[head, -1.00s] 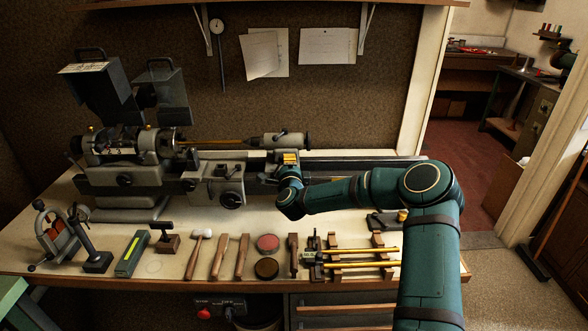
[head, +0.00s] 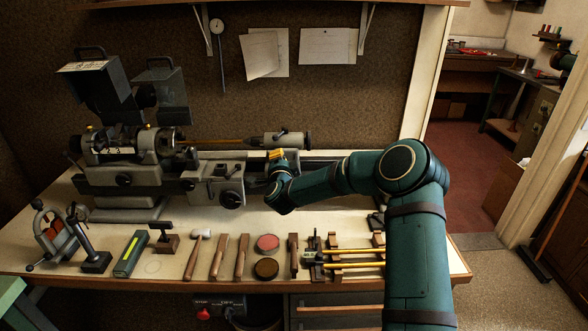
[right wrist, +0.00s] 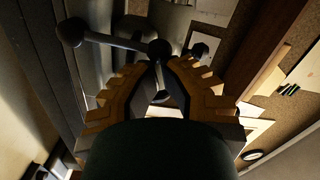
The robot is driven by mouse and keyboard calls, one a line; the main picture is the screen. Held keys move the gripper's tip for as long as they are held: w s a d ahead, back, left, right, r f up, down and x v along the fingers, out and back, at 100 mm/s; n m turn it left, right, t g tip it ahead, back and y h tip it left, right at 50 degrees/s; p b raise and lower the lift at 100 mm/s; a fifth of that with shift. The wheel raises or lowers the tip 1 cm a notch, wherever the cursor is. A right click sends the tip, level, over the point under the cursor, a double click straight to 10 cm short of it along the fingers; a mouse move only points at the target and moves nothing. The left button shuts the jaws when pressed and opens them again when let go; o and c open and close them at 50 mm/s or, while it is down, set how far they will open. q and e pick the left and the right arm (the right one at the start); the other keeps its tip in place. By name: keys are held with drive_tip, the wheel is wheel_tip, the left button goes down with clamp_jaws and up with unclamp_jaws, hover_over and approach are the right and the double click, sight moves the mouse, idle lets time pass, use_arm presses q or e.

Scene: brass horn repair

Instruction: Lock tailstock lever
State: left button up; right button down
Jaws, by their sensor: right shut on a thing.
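The tailstock (head: 284,140) stands at the right part of the lathe on the bench, with a brass tube running left from it. My right gripper (head: 276,155) is at the tailstock's lower front, its yellow-orange fingers near the base. In the right wrist view, my right gripper (right wrist: 161,72) is shut on a lever (right wrist: 115,41), a dark bar with a ball at its far left end. A rounded knob and thin stem of it lie between the fingertips. In the head view I cannot make out the lever behind the gripper. My left gripper is in neither view.
The lathe headstock (head: 120,150) and its carriage handwheel (head: 231,199) stand left of my gripper.

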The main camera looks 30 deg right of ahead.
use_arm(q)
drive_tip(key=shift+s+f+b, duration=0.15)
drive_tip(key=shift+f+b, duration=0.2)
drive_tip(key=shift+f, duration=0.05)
use_arm(e)
drive_tip(key=shift+w+a+r+n, duration=0.1)
drive_tip(key=shift+w+a+n, duration=0.3)
drive_tip(key=shift+n, duration=0.3)
drive_tip(key=shift+w+a+r+n, duration=0.1)
drive_tip(key=shift+w+a+n, duration=0.05)
drive_tip(key=shift+a+n, duration=0.45)
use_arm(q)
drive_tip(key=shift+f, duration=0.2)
use_arm(e)
drive_tip(key=shift+w+a+f+n, duration=0.1)
drive_tip(key=shift+w+a+n, duration=0.15)
drive_tip(key=shift+n, duration=0.3)
drive_tip(key=shift+w+a+n, duration=0.1)
drive_tip(key=shift+a+n, duration=0.15)
drive_tip(key=shift+n, duration=0.3)
idle(3.0)
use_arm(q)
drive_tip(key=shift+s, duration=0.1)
use_arm(e)
drive_tip(key=shift+d, duration=0.1)
idle(0.5)
